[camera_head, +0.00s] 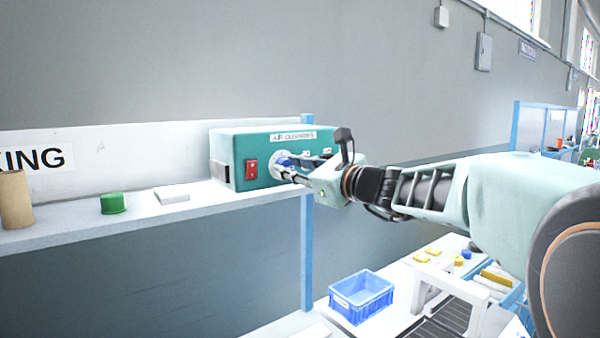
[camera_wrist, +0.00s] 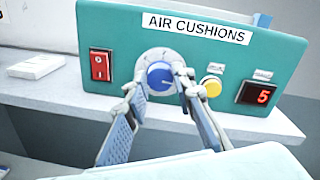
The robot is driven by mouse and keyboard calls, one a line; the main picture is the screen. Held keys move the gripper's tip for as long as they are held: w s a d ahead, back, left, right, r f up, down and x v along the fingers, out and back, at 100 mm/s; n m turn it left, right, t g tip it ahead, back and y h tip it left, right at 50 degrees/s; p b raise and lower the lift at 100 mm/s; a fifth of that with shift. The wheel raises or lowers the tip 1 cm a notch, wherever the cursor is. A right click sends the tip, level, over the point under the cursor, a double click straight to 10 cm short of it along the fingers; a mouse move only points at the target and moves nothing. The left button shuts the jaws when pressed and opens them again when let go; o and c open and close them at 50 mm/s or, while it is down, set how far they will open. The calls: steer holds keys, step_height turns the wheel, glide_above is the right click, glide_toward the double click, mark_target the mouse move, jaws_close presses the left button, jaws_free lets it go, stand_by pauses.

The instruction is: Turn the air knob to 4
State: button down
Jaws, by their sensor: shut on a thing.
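The teal air cushions box (camera_head: 238,150) stands on the shelf and shows close up in the wrist view (camera_wrist: 120,30). The blue air knob (camera_wrist: 160,75) sits on a pale round dial on its front, between the red switch (camera_wrist: 101,66) and a yellow button (camera_wrist: 212,86). A red display (camera_wrist: 263,94) at the box's right reads 5. My gripper (camera_wrist: 155,84) is shut on the air knob, with one finger on each side of it. In the head view my gripper (camera_head: 283,172) reaches the dial from the right and hides most of the knob.
A blue post (camera_head: 307,255) stands by the shelf. A blue bin (camera_head: 360,296) is on the lower bench.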

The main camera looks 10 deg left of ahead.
steer(key=n+b, duration=0.8)
steer(key=b, duration=0.1)
steer(key=shift+n+h+b, duration=0.3)
steer(key=shift+b, duration=0.05)
stand_by(0.4)
steer(key=c, duration=1.6)
jaws_free()
